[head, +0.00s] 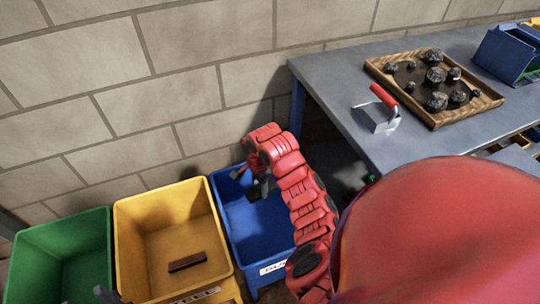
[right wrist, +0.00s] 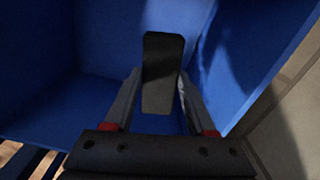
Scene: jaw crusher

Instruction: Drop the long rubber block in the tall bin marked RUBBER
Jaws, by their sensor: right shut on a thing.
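My right gripper (head: 258,187) reaches down into the mouth of the blue bin (head: 232,212). In the right wrist view its fingers (right wrist: 161,82) are shut on a long, dark grey block (right wrist: 162,58), with blue bin walls (right wrist: 105,45) around and below it. In the head view the block is small and dark against the gripper and hard to make out. The bin's white front label (head: 277,267) is partly hidden by my arm and too small to read fully.
A yellow bin (head: 128,222) with a dark brown bar (head: 187,261) inside stands left of the blue one. A green bin (head: 32,240) is further left. A grey table (head: 330,80) at right bears a wooden tray (head: 440,118) of rocks and a red-handled scoop (head: 383,108). A block wall stands behind.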

